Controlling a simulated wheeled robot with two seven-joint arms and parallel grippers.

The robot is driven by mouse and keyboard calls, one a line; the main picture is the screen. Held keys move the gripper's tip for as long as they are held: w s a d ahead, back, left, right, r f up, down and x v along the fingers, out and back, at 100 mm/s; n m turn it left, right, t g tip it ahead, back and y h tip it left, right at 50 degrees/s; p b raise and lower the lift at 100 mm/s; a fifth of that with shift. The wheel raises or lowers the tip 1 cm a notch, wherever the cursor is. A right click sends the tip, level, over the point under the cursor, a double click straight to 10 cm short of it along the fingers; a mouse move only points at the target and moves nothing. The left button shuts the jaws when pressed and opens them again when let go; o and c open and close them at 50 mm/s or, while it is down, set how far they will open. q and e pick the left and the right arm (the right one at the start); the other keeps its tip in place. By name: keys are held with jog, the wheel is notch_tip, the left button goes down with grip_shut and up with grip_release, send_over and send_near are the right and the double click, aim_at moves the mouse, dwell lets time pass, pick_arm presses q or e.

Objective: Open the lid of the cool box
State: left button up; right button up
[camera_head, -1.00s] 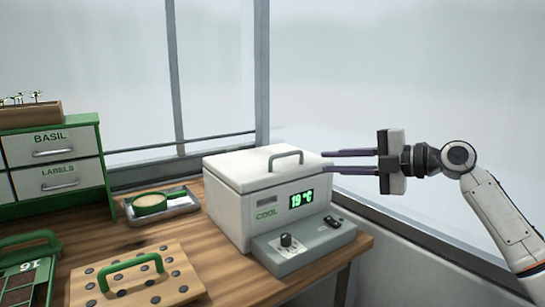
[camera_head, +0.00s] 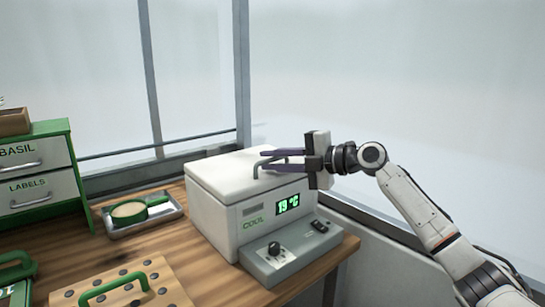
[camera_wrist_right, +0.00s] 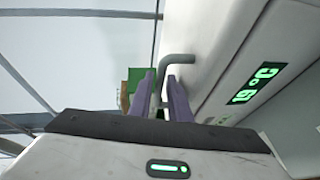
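The cool box (camera_head: 262,222) is a white box with a green temperature display and stands at the right end of the table. Its lid (camera_head: 222,172) is down. A grey bar handle (camera_head: 264,158) stands on the lid. My right gripper (camera_head: 262,160) reaches in from the right at the handle, its purple fingers pointing left. In the right wrist view the handle (camera_wrist_right: 178,59) shows between the two spread fingers (camera_wrist_right: 161,85). The fingers look apart, with a gap around the bar. My left gripper is not in view.
A grey control panel (camera_head: 295,255) with a knob juts from the box's front. A metal tray (camera_head: 112,228) with a green round sieve sits to its left. A perforated wooden board (camera_head: 165,285) with a green handle lies in front, and a drawer cabinet (camera_head: 60,135) stands at the left.

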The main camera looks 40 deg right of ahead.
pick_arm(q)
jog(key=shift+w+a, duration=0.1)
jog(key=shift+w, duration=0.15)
pick_arm(e)
jog(key=shift+w+a, duration=0.1)
grip_shut()
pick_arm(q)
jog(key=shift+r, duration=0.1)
